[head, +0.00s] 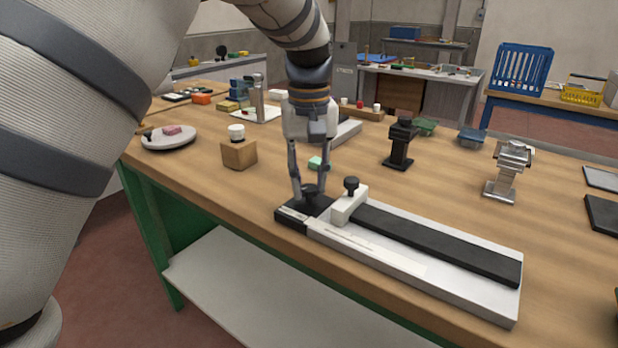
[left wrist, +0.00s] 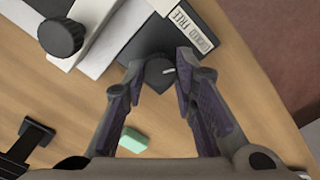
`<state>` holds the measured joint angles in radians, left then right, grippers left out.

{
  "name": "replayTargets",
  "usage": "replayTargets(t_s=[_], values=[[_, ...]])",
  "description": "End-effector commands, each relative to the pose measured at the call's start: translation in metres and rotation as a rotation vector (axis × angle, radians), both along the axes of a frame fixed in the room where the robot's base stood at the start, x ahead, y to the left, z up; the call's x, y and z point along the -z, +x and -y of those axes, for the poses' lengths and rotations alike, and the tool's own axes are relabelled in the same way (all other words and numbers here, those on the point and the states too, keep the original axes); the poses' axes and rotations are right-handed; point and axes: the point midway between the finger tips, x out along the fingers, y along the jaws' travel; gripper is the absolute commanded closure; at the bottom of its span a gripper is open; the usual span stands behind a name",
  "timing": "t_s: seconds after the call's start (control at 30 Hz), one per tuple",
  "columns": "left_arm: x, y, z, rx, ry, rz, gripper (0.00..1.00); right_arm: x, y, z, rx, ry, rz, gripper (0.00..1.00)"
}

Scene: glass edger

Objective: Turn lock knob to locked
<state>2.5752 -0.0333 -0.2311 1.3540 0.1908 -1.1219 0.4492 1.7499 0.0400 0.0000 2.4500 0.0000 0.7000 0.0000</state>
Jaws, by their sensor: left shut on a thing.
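The lock knob (left wrist: 158,75) is a small round black knob with a white pointer mark. It sits on the black end block (head: 290,219) of a long white and black slide fixture (head: 415,258). A white label (left wrist: 191,26) beside the knob reads LOCKED and FREE. In the left wrist view the pointer mark points right. My left gripper (head: 311,194) points down over the block, its fingers on either side of the knob and shut on it. It also shows in the left wrist view (left wrist: 158,70). My right gripper is in neither view.
A white slider block with a second black knob (head: 351,186) stands just right of my left gripper. A green piece (head: 318,163), a wooden block with a white cap (head: 239,152) and a black stand (head: 401,146) are behind.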

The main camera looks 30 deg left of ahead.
Motion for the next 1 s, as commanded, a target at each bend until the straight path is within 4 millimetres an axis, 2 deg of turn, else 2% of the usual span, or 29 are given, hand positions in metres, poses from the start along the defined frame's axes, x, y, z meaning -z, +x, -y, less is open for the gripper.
replayTargets(t_s=[0.03,0.1,0.43,0.57,0.8,1.0], values=[[-0.001,0.0,0.0,0.001,0.001,0.002,0.68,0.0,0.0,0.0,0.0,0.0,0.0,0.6],[-0.001,0.0,0.0,0.0,0.001,0.002,0.54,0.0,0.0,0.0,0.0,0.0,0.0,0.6],[-0.005,0.0,0.0,0.0,0.0,0.001,0.54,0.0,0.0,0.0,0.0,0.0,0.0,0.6],[-0.031,0.001,0.0,0.0,-0.001,0.006,0.54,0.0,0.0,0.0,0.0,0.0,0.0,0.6],[-0.094,0.001,0.0,0.0,0.001,0.006,0.54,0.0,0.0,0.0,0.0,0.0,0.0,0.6],[-0.119,0.0,0.0,0.0,0.001,0.002,0.54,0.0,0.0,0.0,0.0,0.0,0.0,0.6]])
